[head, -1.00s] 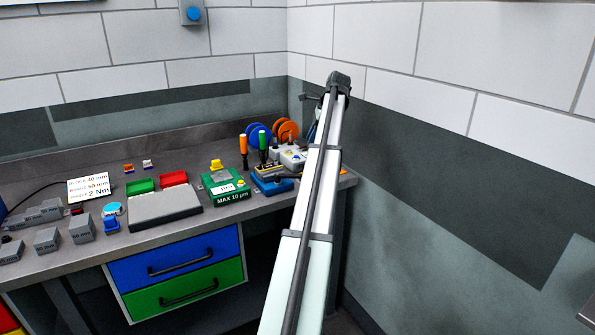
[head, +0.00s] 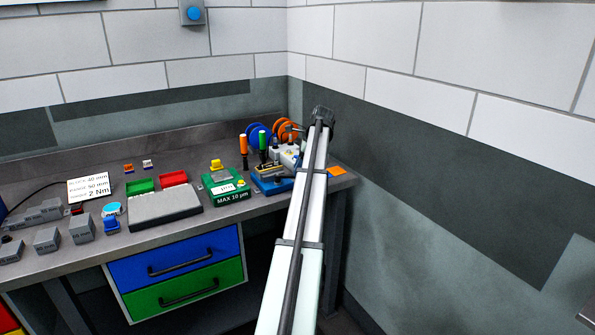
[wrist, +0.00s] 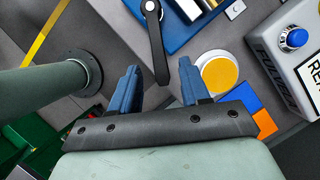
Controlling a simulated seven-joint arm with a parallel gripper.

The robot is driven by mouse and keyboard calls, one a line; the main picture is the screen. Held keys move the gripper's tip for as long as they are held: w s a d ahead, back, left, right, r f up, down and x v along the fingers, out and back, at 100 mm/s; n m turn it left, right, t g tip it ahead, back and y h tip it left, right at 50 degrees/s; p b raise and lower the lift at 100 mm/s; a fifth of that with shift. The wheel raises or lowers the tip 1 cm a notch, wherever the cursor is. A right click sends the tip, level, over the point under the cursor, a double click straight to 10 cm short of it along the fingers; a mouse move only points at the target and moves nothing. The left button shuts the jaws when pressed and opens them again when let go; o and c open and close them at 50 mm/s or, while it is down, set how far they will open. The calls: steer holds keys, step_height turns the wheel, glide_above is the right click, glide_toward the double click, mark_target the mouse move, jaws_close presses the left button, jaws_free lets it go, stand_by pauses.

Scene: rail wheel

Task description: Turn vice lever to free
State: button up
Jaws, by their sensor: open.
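The vice lever (wrist: 158,50) is a black bar with a round silver pivot, on top of the blue vice (wrist: 187,38) at the top of the wrist view. My gripper (wrist: 158,64) is open, with its blue fingers one on each side of the lever's free end in the picture. Gaps show on both sides; I cannot tell whether the fingertips are down at lever height. In the head view the blue vice (head: 272,187) sits near the right end of the bench. My arm hides the gripper and lever there.
A yellow disc (wrist: 220,74) lies right of the fingers. A grey box with a blue knob (wrist: 295,38) stands further right. A grey-green post (wrist: 40,86) rises at left. In the head view, a green box (head: 228,190) stands left of the vice, and screwdrivers (head: 243,147) stand behind.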

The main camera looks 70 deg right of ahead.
steer(key=shift+x, duration=0.8)
steer(key=shift+c, duration=0.4)
jaws_close()
